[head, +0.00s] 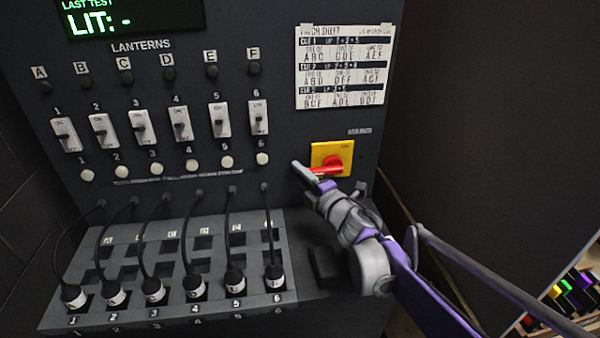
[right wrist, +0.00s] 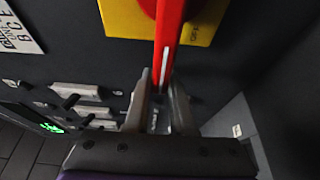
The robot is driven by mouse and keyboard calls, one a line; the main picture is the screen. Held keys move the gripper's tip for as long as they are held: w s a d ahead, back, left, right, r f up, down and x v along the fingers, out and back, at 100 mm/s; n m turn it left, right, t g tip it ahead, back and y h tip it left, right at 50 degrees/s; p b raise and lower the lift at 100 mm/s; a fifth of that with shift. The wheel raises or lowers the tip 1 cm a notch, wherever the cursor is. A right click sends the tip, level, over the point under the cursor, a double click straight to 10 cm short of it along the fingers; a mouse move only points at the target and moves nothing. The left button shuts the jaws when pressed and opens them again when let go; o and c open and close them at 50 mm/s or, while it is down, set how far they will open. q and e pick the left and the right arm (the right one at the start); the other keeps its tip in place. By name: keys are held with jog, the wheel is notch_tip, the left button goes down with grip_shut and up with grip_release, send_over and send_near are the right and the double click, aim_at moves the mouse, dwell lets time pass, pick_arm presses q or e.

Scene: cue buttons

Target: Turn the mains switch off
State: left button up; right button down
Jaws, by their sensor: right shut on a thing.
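The mains switch is a yellow plate (head: 318,150) with a red rotary handle (head: 327,170), on the right side of the dark panel. In the head view the handle points left, roughly level. My right gripper (head: 309,174) is at the handle's left end. In the right wrist view the red handle (right wrist: 169,40) runs from the yellow plate (right wrist: 125,18) down to between the fingers of my right gripper (right wrist: 161,84), which are shut on it. The small lettering on the plate is too blurred to read. My left gripper is not in view.
A row of white lantern switches (head: 139,127) with round buttons below is left of the mains switch. Black cables run to plugs (head: 235,279) on a sloped patch board (head: 55,318). A paper patch sheet (head: 341,103) hangs above the mains switch. A display (head: 150,18) reads "LIT: -".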

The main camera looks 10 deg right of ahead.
jog(key=c, duration=0.8)
grip_release()
jog(key=shift+o, duration=0.2)
jog(key=shift+s+d, duration=0.1)
jog(key=v, duration=1)
jog(key=shift+s, duration=0.3)
jog(key=shift+d, duration=0.1)
